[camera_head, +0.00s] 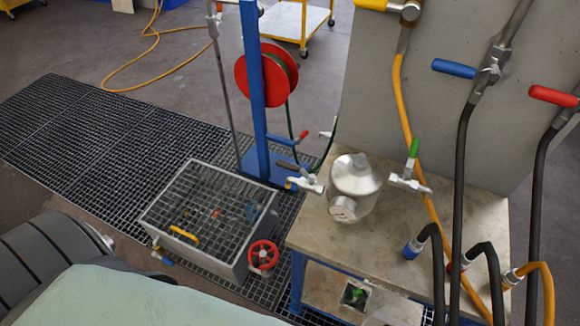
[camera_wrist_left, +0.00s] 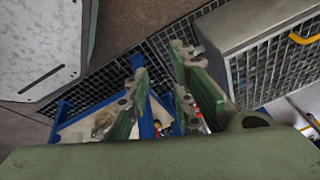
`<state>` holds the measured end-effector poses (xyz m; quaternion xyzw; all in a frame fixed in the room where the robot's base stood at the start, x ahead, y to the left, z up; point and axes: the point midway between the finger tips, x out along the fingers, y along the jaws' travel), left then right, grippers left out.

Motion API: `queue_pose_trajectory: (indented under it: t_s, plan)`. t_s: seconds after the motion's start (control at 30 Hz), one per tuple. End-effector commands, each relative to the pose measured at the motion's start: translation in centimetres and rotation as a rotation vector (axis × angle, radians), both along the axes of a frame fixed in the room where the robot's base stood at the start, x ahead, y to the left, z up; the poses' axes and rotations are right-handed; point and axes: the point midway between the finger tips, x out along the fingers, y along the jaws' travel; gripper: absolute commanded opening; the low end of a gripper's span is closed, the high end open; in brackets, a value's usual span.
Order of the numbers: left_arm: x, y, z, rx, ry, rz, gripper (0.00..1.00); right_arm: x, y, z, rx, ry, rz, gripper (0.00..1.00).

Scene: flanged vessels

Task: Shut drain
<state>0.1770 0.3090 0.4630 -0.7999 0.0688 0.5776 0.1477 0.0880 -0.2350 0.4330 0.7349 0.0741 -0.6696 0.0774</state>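A small green-handled fitting (camera_head: 356,293) shows below, on the bench's lower shelf. A red handwheel (camera_head: 263,254) is on the side of a mesh-topped grey box (camera_head: 215,205). Which one is the drain valve is not clear. In the left wrist view, my left gripper (camera_wrist_left: 158,85) is open, with nothing between its green-padded fingers. My right gripper is not in view.
The box also shows in the left wrist view (camera_wrist_left: 265,30), close right of the fingers. A blue post (camera_head: 253,90) with a red reel (camera_head: 267,75) stands behind it. Hoses (camera_head: 461,190) hang over the bench's right side. Floor grating (camera_head: 75,130) is clear at left.

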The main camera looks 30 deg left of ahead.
Motion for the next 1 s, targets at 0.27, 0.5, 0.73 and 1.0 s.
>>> queue_pose_trajectory:
  t_s: [0.27, 0.5, 0.73, 1.0]
  plan:
    - [22.8, 12.8, 17.8, 0.265, -0.646, -0.442, 0.35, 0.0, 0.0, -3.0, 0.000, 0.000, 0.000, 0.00]
    - [31.4, 8.3, 38.1, 0.450, -1.098, -1.031, 0.35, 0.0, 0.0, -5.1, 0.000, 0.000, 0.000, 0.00]
    - [30.8, 2.7, 45.6, 0.501, -1.260, -1.363, 0.35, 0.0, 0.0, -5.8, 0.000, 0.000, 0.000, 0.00]
    - [32.1, 1.0, 46.3, 0.507, -1.278, -1.392, 0.35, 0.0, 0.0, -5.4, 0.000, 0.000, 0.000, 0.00]
